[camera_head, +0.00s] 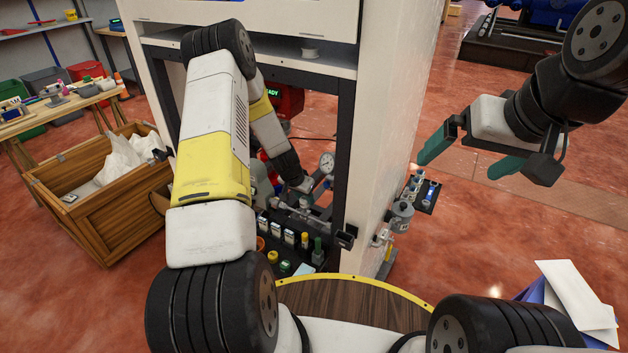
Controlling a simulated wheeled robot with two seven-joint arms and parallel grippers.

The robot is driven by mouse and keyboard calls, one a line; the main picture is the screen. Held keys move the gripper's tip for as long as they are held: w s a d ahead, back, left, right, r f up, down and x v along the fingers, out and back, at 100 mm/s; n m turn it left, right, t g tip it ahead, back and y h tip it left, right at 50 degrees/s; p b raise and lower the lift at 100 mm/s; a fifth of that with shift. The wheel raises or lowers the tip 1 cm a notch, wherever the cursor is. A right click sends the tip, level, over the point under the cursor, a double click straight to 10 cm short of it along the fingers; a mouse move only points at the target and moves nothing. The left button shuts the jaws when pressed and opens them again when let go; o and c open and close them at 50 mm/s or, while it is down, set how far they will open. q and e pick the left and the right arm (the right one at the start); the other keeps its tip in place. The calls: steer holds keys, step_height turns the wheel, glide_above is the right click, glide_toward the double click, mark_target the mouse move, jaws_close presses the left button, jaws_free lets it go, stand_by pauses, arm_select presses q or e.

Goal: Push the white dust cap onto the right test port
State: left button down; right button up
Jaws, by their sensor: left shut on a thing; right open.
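My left arm reaches into the open bay of the white cabinet (385,110). My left gripper (312,189) is small and partly hidden there, beside a round pressure gauge (327,162) and metal pipework (310,212). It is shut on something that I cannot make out. I cannot pick out the white dust cap or the right test port for sure in this view. My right gripper (472,157) is open and empty, its green fingers wide apart, in the air to the right of the cabinet.
A dark tray (290,250) with several small bottles sits low in the bay. A small rack (425,196) and a grey canister (401,216) hang on the cabinet's right side. A wooden crate (95,222) stands left.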

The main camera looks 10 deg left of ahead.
arm_select(q)
steer(key=shift+f, duration=1.5)
stand_by(0.5)
steer(key=c, duration=1)
jaws_free()
steer(key=shift+o, duration=0.4)
steer(key=shift+o, duration=1.4)
steer(key=shift+r, duration=0.1)
steer(key=shift+r, duration=2.95)
